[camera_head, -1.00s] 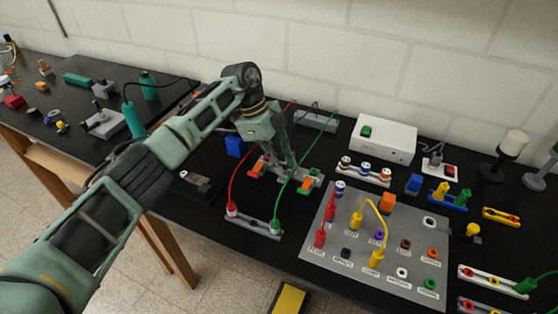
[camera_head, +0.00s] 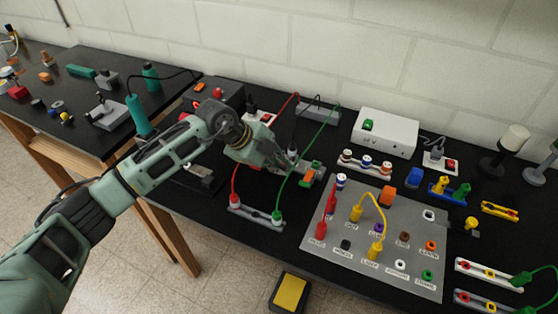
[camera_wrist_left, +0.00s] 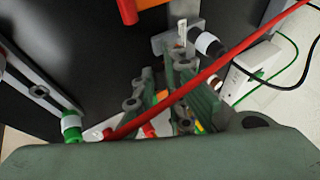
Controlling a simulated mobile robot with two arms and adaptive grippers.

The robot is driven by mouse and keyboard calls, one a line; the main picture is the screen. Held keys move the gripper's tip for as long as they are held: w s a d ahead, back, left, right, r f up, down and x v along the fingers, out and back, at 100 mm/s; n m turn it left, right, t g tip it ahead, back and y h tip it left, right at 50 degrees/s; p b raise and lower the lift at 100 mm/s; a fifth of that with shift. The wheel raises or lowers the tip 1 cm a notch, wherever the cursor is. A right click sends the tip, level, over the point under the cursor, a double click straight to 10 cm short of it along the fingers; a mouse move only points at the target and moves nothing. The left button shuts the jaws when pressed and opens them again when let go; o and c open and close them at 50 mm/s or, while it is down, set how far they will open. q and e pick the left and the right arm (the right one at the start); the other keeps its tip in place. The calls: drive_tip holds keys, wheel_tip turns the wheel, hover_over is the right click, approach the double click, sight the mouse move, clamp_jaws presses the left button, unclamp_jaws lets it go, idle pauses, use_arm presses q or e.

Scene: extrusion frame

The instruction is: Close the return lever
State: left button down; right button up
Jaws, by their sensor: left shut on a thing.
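My left gripper (camera_head: 288,166) is low over the lever switch unit behind the red and green plug bar, coming in slantwise from the left. The unit's base (camera_head: 313,174) shows grey with green and orange parts on its right side; its left side is hidden by my gripper. In the left wrist view the gripper fingers (camera_wrist_left: 168,108) are close together, with a small orange piece (camera_wrist_left: 148,130) between them, which seems to be the return lever's handle. The exact grip is partly hidden by the fingers and a red cable. My right gripper is not in view.
A red cable (camera_head: 235,182) and a green cable (camera_head: 299,160) arch beside my gripper from the plug bar (camera_head: 256,216). A grey plug panel (camera_head: 375,245) with a yellow cable lies to the right. A white box (camera_head: 385,132) stands behind it.

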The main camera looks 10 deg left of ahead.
use_arm(q)
drive_tip(key=shift+s+a+f+t+h+b, duration=0.1)
drive_tip(key=shift+s+f+t+h+b, duration=0.2)
drive_tip(key=shift+f+t+b, duration=0.35)
drive_tip(key=shift+r, duration=0.2)
drive_tip(key=c, duration=1.8)
unclamp_jaws()
drive_tip(key=shift+t, duration=0.25)
drive_tip(key=shift+c, duration=0.2)
drive_tip(key=shift+r, duration=0.1)
